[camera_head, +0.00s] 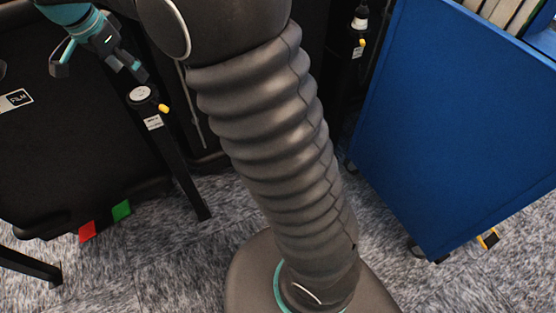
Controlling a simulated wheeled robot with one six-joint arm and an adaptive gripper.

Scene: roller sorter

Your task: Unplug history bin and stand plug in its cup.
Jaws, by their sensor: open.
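My gripper (100,71) is at the upper left, open, with its fingers spread and nothing seen between them. Just right of and below its right finger, a black post carries a round pale-topped fitting (140,94) with a yellow tab and a white label. A second post at the upper right holds a white-and-black upright piece (360,20), also with a yellow tab. I cannot tell which piece is the plug or the cup. A black bin (70,130) at the left has a label reading "FILM". No bin marked history is readable.
A blue cart (455,110) on casters holds books at the right. A red tag (87,232) and a green tag (121,210) show at the black bin's lower edge. Grey carpet (150,265) is open at the lower left. My arm column hides the middle.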

